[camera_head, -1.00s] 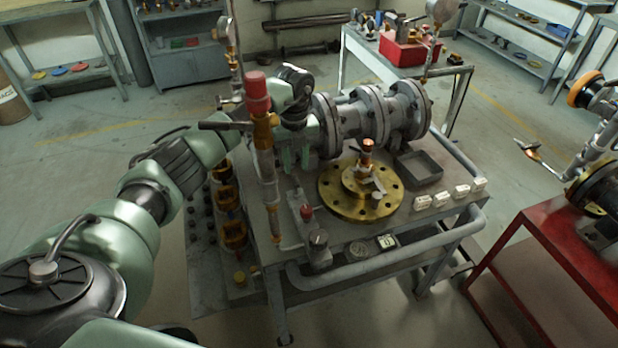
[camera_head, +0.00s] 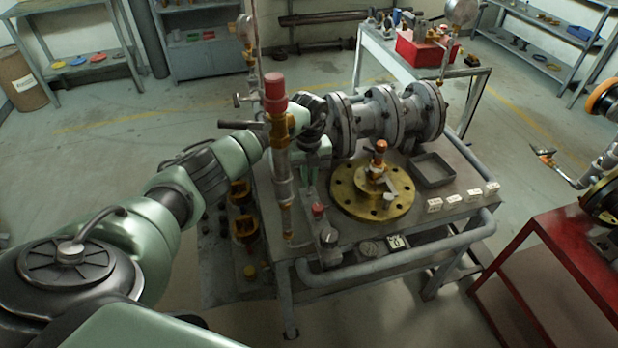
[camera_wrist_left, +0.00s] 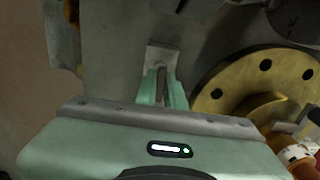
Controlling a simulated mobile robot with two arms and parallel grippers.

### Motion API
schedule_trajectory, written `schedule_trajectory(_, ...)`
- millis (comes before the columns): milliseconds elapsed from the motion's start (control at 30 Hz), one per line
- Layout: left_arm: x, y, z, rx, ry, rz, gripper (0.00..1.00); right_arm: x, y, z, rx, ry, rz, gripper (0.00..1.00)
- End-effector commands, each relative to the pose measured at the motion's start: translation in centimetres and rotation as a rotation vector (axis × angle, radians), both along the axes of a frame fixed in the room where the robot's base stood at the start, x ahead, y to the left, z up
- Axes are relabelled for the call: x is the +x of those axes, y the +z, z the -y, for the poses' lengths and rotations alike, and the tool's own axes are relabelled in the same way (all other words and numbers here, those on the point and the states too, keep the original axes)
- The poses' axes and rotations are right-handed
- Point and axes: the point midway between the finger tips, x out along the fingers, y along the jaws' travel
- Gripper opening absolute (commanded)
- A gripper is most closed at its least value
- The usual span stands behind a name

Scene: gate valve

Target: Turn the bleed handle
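A vertical pipe (camera_head: 283,190) with a red cap (camera_head: 275,92) stands at the table's left front. A dark lever handle (camera_head: 238,124) sticks out to the left from its brass valve body; I take it for the bleed handle. My left gripper (camera_head: 312,183) is just right of and behind this pipe, apart from the lever, pointing down above the table. Its green fingers show a narrow gap, empty as far as I see. In the left wrist view the fingers (camera_wrist_left: 163,88) point at a small light grey plate (camera_wrist_left: 161,55); contact is unclear. My right gripper is out of view.
A brass flange (camera_head: 350,203) with a small valve lies right of my left gripper. A large grey flanged pipe (camera_head: 382,115) is behind it. A grey tray (camera_head: 433,170) and white blocks (camera_head: 452,200) sit to the right. A red table (camera_head: 545,250) stands beyond.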

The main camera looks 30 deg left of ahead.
Motion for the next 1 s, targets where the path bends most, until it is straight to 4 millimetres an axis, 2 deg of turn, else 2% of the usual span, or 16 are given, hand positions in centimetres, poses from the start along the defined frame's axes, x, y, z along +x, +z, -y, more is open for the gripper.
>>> schedule_trajectory(267,0.0,0.0,0.0,-0.001,-0.026,0.001,0.00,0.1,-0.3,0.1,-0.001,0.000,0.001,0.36)
schedule_trajectory(467,0.1,-0.1,0.0,0.000,-0.120,0.001,0.00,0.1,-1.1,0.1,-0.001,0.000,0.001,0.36)
schedule_trajectory(1000,0.1,-0.2,-0.1,0.000,-0.604,0.002,0.00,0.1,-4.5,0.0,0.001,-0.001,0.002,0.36)
